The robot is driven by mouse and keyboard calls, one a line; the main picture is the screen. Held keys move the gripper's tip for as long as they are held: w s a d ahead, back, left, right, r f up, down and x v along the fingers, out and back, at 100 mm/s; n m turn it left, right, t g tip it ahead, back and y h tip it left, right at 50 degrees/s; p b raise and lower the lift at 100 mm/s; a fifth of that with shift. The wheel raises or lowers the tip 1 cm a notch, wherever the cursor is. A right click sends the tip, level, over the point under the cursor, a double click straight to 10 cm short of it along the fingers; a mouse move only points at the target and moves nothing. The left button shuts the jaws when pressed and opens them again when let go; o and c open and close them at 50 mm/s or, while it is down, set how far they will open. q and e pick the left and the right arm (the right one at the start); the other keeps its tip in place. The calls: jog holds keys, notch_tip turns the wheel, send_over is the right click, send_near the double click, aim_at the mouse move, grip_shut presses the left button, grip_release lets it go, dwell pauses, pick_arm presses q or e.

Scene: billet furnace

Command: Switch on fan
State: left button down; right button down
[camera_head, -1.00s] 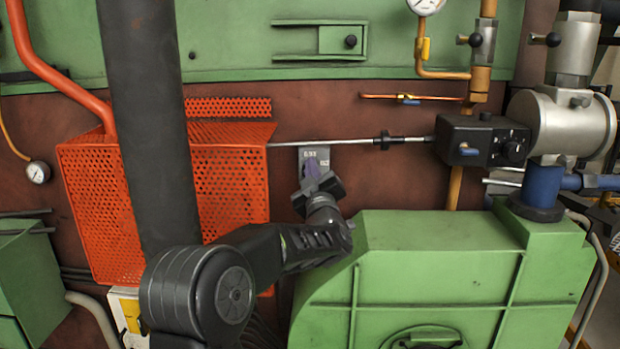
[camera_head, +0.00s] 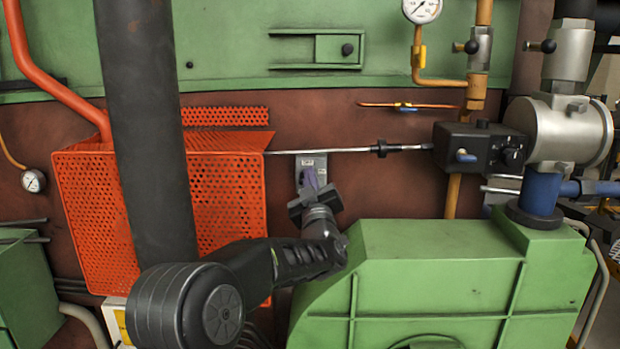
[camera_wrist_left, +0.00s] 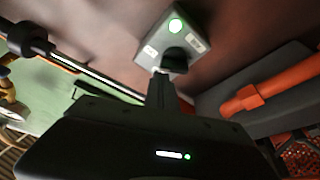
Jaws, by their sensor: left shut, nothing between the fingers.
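The small grey switch box (camera_head: 311,162) is on the brown wall right of the orange mesh guard. My left gripper (camera_head: 309,180) is shut and empty, in front of the lower part of the box. In the left wrist view its fingers (camera_wrist_left: 163,82) reach up to the box's lower edge by the knob. I cannot tell whether they touch it. My right gripper is out of view.
The orange mesh guard (camera_head: 225,195) is left of the box. A green housing (camera_head: 435,270) stands below and to the right. A thin metal rod (camera_head: 350,150) runs along the wall to a black actuator box (camera_head: 480,145). Pipes and valves fill the right.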

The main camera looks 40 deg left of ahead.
pick_arm(q)
jog(key=b+v, duration=0.1)
jog(key=v, duration=0.6)
jog(key=shift+b, duration=0.35)
jog(key=shift+s+d, duration=0.1)
jog(key=shift+d, duration=0.05)
